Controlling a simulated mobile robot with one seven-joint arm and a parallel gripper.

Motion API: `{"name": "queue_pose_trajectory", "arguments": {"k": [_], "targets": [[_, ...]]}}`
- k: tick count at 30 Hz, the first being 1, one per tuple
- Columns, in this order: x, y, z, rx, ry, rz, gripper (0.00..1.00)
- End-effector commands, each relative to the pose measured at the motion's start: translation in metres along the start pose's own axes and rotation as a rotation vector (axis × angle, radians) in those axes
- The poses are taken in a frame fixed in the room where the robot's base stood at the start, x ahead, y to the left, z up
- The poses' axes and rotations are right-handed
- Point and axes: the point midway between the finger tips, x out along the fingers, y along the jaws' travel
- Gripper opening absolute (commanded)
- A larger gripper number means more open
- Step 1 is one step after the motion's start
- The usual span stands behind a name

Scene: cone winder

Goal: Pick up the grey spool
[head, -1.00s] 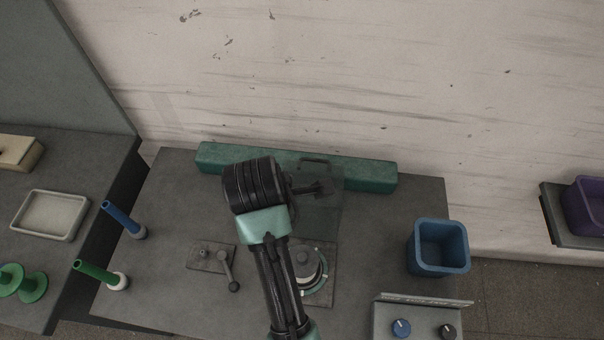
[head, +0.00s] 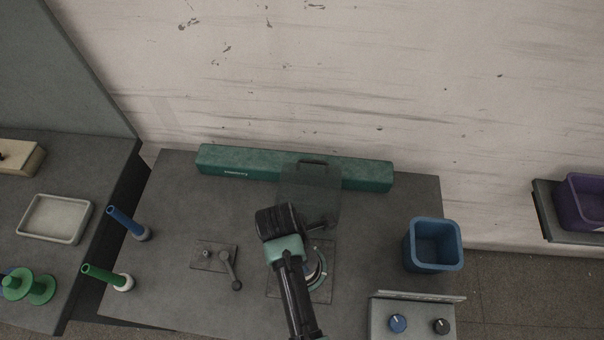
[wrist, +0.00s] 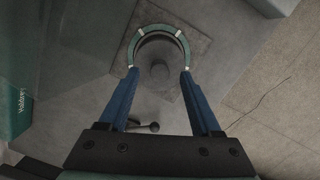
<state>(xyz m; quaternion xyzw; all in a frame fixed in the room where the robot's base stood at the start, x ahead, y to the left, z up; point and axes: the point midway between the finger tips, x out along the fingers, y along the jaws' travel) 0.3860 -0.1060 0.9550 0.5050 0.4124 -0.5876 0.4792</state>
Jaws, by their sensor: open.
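In the wrist view my gripper (wrist: 159,74) is open, its two blue fingers apart with nothing held. A round grey piece (wrist: 158,71), which looks like the grey spool, shows between and beyond the fingertips; I cannot tell how far below it lies. It sits inside a green ring with white marks (wrist: 160,30) on a square plate. In the head view my arm covers most of this spot, and the spool is hidden; part of the ring (head: 321,268) shows beside the arm.
A clear raised cover (head: 308,190) stands behind the ring, before a long green bar (head: 236,163). A crank plate (head: 212,256) is left of my arm. Blue (head: 126,222) and green (head: 106,276) pegs stand at left. A blue bin (head: 434,262) and knob panel (head: 416,312) are at right.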

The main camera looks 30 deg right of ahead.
Motion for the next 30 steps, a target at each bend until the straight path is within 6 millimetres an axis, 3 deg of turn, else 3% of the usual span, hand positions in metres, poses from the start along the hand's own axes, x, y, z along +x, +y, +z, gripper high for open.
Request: {"name": "queue_pose_trajectory", "arguments": {"k": [6,14,25,30], "targets": [[0.021,-0.001,0.0,0.0,0.0,0.0,0.65],[0.024,-0.001,0.0,0.0,0.0,0.001,0.65],[0.023,0.0,0.0,0.0,0.0,0.001,0.0],[0.023,0.0,0.0,0.0,0.0,0.001,0.0]]}}
